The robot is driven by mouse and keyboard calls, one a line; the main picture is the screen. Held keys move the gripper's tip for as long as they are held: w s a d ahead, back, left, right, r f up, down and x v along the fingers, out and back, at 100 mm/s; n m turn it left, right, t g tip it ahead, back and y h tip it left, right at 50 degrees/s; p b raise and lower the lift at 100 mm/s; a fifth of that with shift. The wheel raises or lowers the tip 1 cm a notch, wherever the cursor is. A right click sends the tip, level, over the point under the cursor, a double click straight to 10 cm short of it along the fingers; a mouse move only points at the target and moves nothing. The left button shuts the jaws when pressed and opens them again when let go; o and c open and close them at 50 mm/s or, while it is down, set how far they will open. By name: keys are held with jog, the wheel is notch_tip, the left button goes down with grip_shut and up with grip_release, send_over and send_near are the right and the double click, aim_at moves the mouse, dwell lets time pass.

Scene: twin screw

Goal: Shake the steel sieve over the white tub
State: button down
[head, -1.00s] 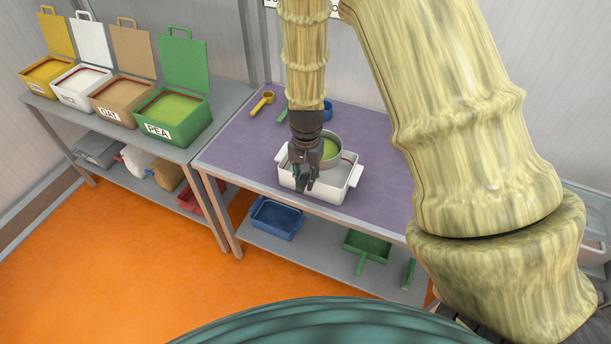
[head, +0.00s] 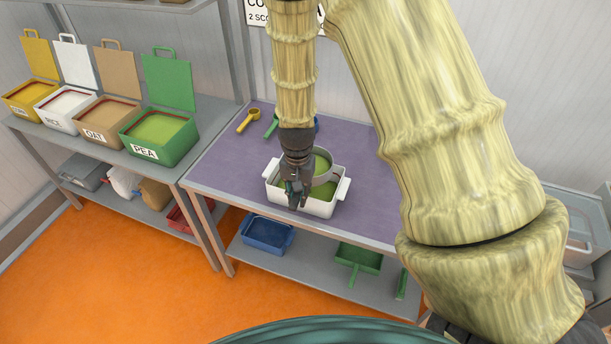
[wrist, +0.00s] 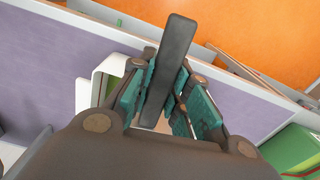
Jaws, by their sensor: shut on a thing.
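The steel sieve (head: 323,166) is a round grey-rimmed pan with green material inside. In the head view it sits above the white tub (head: 319,208), partly hidden behind my gripper. My gripper (head: 296,200) is over the tub's left front part and is shut on the sieve's dark flat handle (wrist: 168,75), which lies between the teal pads in the wrist view. Green material shows in the tub under the sieve. The tub also shows at the left of the wrist view (wrist: 84,93). I cannot tell whether sieve and tub touch.
A yellow scoop (head: 248,121) and a green scoop (head: 272,127) lie behind the tub on the purple tabletop (head: 225,165). Labelled bins, including the green PEA bin (head: 160,138), stand on the left bench. A blue tray (head: 266,233) is on the lower shelf.

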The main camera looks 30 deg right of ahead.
jog(key=shift+s+d+p, duration=0.1)
jog(key=shift+s+p, duration=0.05)
jog(key=shift+p, duration=0.5)
jog(key=shift+w+a+p, duration=0.5)
jog(key=shift+w+a, duration=0.55)
jog(key=shift+w, duration=0.1)
jog(key=shift+r, duration=0.1)
jog(key=shift+r+p, duration=1.55)
jog(key=shift+r, duration=0.35)
